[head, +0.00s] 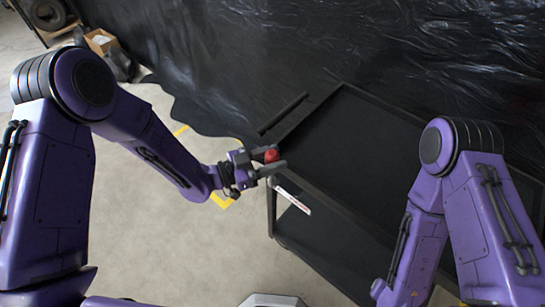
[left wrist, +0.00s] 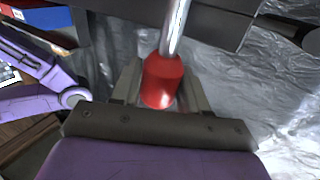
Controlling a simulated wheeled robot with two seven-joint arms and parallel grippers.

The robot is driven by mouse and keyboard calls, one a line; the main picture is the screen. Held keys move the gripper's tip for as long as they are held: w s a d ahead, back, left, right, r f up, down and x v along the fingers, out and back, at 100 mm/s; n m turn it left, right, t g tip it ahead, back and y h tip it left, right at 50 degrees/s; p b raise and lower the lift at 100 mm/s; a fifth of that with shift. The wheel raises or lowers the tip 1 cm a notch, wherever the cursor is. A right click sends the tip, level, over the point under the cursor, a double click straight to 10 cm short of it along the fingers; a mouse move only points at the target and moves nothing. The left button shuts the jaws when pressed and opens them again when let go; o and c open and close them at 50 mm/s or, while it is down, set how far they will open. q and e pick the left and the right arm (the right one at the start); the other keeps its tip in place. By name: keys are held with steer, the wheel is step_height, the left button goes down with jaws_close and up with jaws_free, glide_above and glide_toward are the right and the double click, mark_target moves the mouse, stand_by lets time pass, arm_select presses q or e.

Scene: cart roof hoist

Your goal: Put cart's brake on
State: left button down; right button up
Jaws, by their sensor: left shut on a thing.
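The black cart (head: 335,225) stands right of centre in the head view, with a flat upper tray and a lower shelf. A red knob (head: 271,155) is at its left end, beside the upper tray. My left gripper (head: 279,158) is shut on this knob. In the left wrist view the red knob (left wrist: 162,82) sits between the fingers, on the end of a bright metal rod (left wrist: 175,28). The lower end of the rod is hidden in the head view. My right arm comes in at the right; its gripper is not in view.
A white strip with red marks (head: 292,197) is on the cart's left end, below the gripper. Crumpled black sheeting (head: 240,60) hangs behind the cart. Yellow floor marks (head: 222,201) lie left of it. A cardboard box (head: 101,41) and tyres (head: 47,13) are at the far left.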

arm_select(q)
steer(key=shift+s+d+m, duration=0.3)
steer(key=shift+d+m, duration=0.1)
steer(key=shift+s+d+f+m+y+b, duration=0.4)
steer(key=shift+s+d+f+m+y, duration=0.1)
steer(key=shift+s+d+m, duration=0.35)
steer(key=shift+s+d+f+m+y+b, duration=0.45)
steer(key=shift+d+m, duration=0.25)
steer(key=shift+d, duration=0.25)
steer(key=shift+s+d+f+m+y+b, duration=0.4)
steer(key=shift+s+d+m+y, duration=0.15)
steer(key=shift+s+d+m, duration=0.3)
steer(key=shift+w+d, duration=0.1)
steer(key=c, duration=0.8)
jaws_free()
steer(key=shift+o, duration=0.6)
steer(key=shift+r, duration=0.1)
